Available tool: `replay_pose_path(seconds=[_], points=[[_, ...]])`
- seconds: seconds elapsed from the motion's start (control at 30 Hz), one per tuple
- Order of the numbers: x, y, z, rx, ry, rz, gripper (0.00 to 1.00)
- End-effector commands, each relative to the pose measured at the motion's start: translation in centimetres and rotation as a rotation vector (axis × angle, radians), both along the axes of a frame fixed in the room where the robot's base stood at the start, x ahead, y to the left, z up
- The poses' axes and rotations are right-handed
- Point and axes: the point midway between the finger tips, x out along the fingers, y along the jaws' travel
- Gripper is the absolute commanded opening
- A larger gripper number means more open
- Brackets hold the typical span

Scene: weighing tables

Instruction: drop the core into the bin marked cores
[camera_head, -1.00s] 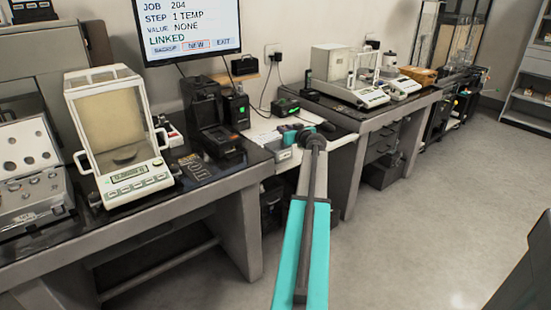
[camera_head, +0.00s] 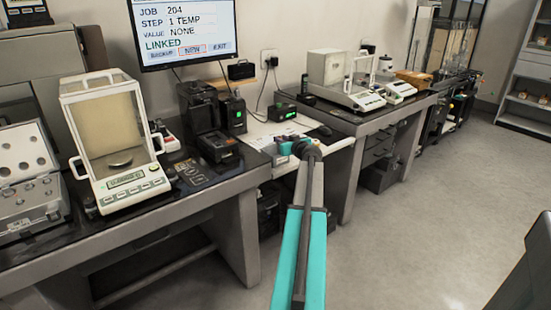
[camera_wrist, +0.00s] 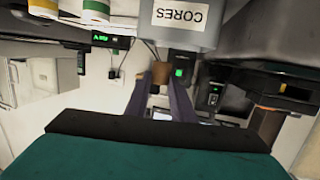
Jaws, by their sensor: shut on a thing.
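My gripper (camera_wrist: 160,86) is shut on the core (camera_wrist: 160,72), a small brown piece between its fingertips in the wrist view. The bin marked CORES (camera_wrist: 203,38) is a grey container at the top of the wrist view, its label upside down there. The core appears close to the bin's edge, but I cannot tell the gap in depth. In the head view my teal and grey arm reaches to the white desk section between the tables; its own wrist hides the jaws, and I cannot make out the core or the bin there.
A balance with a glass shield (camera_head: 112,130) stands on the left table. Black devices (camera_head: 210,120) stand beside the white desk (camera_head: 262,134). More balances (camera_head: 362,98) stand on the right table. The floor (camera_head: 420,220) at right is clear.

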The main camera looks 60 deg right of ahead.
Motion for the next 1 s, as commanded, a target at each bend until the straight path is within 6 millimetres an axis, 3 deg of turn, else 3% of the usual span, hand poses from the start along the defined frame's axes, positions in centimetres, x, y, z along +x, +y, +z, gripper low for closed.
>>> replay_pose_path(seconds=[0.33,0.77,0.8,0.9,1.0], points=[[0.1,0.1,-2.9,0.001,0.001,0.002,0.01],[0.1,0.1,-3.3,0.0,0.0,0.002,0.01],[0.1,0.1,-3.3,0.0,0.0,0.002,0.27],[0.1,0.1,-3.3,0.0,0.0,0.002,0.44],[0.1,0.1,-3.3,0.0,0.0,0.002,0.44]])
